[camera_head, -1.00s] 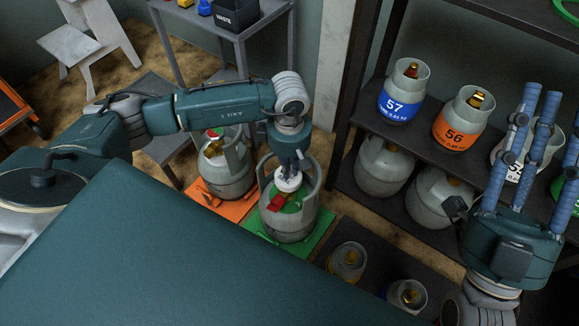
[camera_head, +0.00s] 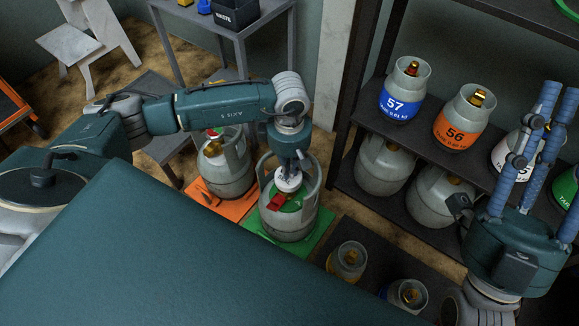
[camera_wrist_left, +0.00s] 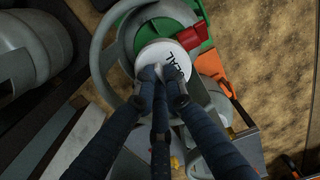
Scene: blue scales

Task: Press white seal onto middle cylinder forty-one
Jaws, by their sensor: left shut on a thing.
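My left gripper (camera_head: 289,170) points down over a grey cylinder (camera_head: 289,222) with a green top and a red piece, standing on a green scale (camera_head: 262,248). It is shut on the round white seal (camera_head: 288,184). In the left wrist view the fingertips (camera_wrist_left: 162,76) meet on the lettered seal (camera_wrist_left: 163,58), which sits inside the cylinder's collar (camera_wrist_left: 98,58) over the green top. I cannot tell whether the seal touches the valve beneath. No number shows on this cylinder. My right gripper (camera_head: 545,150) is open and empty at the right, beside the shelf.
Another grey cylinder (camera_head: 226,172) stands left on an orange scale (camera_head: 211,200). Two more cylinders (camera_head: 347,262) stand low in front. The dark shelf (camera_head: 352,190) at right holds several cylinders, including blue 57 (camera_head: 402,95) and orange 56 (camera_head: 463,120). A grey table stands behind.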

